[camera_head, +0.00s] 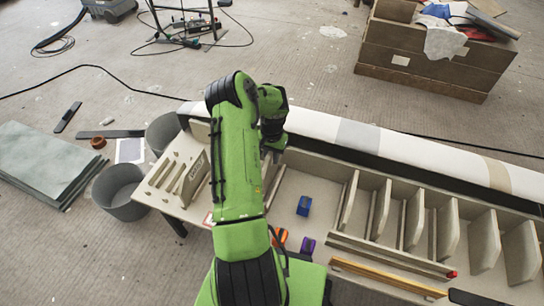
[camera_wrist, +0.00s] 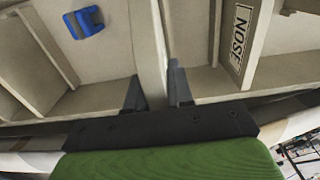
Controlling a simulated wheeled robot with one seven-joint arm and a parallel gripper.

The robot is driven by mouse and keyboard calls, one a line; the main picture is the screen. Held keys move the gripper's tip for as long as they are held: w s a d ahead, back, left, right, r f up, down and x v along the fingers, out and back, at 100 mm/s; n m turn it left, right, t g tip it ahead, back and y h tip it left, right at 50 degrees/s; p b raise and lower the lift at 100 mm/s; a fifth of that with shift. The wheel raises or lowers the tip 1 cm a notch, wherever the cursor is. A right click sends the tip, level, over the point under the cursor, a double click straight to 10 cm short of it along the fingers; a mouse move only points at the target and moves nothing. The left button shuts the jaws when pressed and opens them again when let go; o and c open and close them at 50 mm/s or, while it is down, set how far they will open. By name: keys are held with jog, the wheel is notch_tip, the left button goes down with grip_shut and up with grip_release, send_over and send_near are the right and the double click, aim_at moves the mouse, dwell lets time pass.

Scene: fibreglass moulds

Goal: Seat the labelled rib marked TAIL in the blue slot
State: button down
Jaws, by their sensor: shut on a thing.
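The blue slot (camera_head: 304,206) is a small blue block on the beige floor of the mould, right of my arm. It also shows at the upper left of the wrist view (camera_wrist: 85,22). My gripper (camera_wrist: 156,85) is shut on a pale beige board (camera_wrist: 150,40), seen edge-on between its two dark fingers. No label shows on this board, so I cannot read whether it is TAIL. A rib marked NOSE (camera_wrist: 240,35) stands right of the fingers.
Orange (camera_head: 280,236) and purple (camera_head: 307,246) blocks lie near my base. Several upright ribs (camera_head: 413,218) fill the mould's right part. A slotted rack (camera_head: 165,173) is at left. The floor around the blue slot is clear. A white roll (camera_head: 410,153) lies behind.

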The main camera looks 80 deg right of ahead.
aim_at(271, 174)
jog(key=shift+r, duration=0.15)
jog(key=shift+a, duration=0.2)
jog(key=shift+a+f, duration=0.15)
jog(key=shift+f, duration=0.05)
notch_tip(271, 174, down, 6)
jog(key=b, duration=0.4)
jog(key=shift+r, duration=0.25)
jog(key=shift+f+b, duration=0.1)
jog(key=shift+b, duration=0.6)
dwell(1.0)
jog(key=shift+f, duration=0.35)
jog(key=shift+f+b, duration=1.95)
jog(key=shift+f, duration=0.15)
jog(key=c, duration=0.9)
grip_release()
jog(key=shift+r, duration=0.15)
